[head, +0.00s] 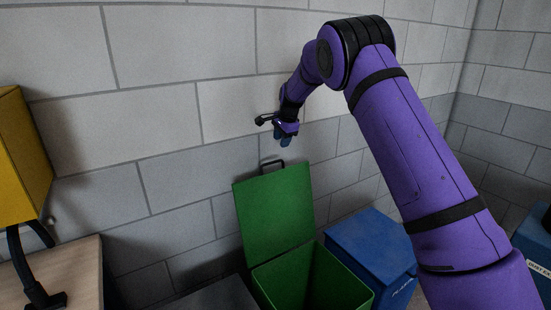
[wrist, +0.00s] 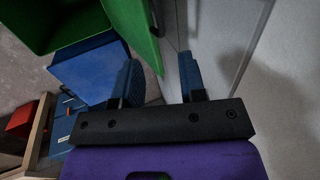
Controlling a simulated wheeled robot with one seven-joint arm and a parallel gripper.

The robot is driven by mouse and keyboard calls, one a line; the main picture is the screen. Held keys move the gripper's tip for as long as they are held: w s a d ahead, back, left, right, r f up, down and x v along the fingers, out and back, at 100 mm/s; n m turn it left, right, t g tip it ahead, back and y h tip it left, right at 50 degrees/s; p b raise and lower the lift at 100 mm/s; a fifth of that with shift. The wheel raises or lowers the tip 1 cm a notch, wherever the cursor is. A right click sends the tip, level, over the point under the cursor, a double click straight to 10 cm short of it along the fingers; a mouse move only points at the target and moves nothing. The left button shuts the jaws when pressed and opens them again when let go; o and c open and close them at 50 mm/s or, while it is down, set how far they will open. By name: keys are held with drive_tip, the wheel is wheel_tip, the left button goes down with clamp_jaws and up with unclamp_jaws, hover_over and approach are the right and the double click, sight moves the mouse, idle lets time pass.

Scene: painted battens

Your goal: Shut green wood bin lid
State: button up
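The green bin (head: 312,281) stands by the wall with its lid (head: 272,215) raised and leaning back towards the wall. A dark handle (head: 272,164) sits on the lid's top edge. My gripper (head: 284,141) is just above the handle, apart from it as far as I can tell. In the wrist view my gripper (wrist: 160,62) has its two blue fingers spread, with nothing held. The bin's green body (wrist: 45,18) is at the upper left.
A blue bin (head: 368,254) with its lid down stands right of the green one. A wooden table (head: 75,270) and a yellow box (head: 20,150) are at left. The block wall (head: 165,130) is close behind my gripper.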

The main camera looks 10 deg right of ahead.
drive_tip(key=x, duration=1)
drive_tip(key=shift+r, duration=0.1)
clamp_jaws()
